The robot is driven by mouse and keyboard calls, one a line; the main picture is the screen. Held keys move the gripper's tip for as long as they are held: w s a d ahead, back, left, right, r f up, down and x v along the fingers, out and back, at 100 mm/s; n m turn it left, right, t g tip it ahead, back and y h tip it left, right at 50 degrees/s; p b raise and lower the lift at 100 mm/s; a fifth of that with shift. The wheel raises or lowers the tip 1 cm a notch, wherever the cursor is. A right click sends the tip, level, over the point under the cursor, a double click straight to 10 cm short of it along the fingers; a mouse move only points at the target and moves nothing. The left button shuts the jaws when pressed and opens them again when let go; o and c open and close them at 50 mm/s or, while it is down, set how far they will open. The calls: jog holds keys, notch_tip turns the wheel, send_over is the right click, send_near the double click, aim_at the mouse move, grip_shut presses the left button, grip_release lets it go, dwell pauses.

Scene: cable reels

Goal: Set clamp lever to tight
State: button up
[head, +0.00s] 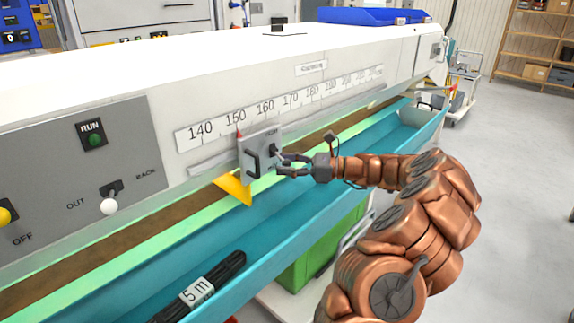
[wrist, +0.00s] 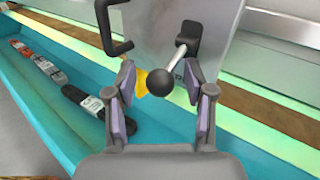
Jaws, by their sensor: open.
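The clamp lever (wrist: 182,58) is a metal rod with a black ball knob (wrist: 161,82), pivoting from a black slot on a grey carriage plate (wrist: 150,28). In the wrist view it slants down and left from the slot. In the head view the plate (head: 250,172) sits on the scale rail, its small lettering too small to read. My gripper (head: 281,164) is at the plate's right side. In the wrist view my gripper (wrist: 160,94) is open, with the knob between its fingers and visible gaps on both sides.
A black C-shaped handle (wrist: 115,28) is left of the lever. A number scale (head: 278,105) runs above the carriage, a yellow pointer (head: 236,189) below. A teal trough (head: 300,228) holding cable bundles (head: 205,288) lies underneath. RUN and OUT/BACK controls (head: 110,196) are at left.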

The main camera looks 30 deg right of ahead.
aim_at(288, 161)
jog(key=shift+c, duration=0.3)
grip_shut()
jog(key=shift+r+p, duration=0.2)
jog(key=shift+p, duration=0.25)
jog(key=r+m+g+h+p, duration=0.1)
jog(key=p, duration=0.4)
jog(key=shift+s+d+r+p, duration=0.1)
jog(key=shift+s+r+p, duration=0.1)
jog(key=shift+p, duration=0.2)
notch_tip(288, 161, up, 2)
jog(key=m+g+h+p, duration=0.1)
jog(key=g+h+p, duration=0.1)
jog(key=p, duration=1)
jog(key=shift+m+g+p, duration=0.35)
jog(key=shift+m+g, duration=0.05)
jog(key=shift+g, duration=0.1)
jog(key=g+p, duration=0.1)
jog(key=p, duration=0.2)
jog(key=r+m+g+h+p, duration=0.1)
jog(key=p, duration=0.3)
jog(key=shift+w, duration=0.15)
jog(key=shift+g+p, duration=0.3)
jog(key=shift+p, duration=0.35)
jog(key=shift+w+g+h+p, duration=0.1)
jog(key=shift+g+h+p, duration=0.2)
jog(key=shift+p, duration=0.2)
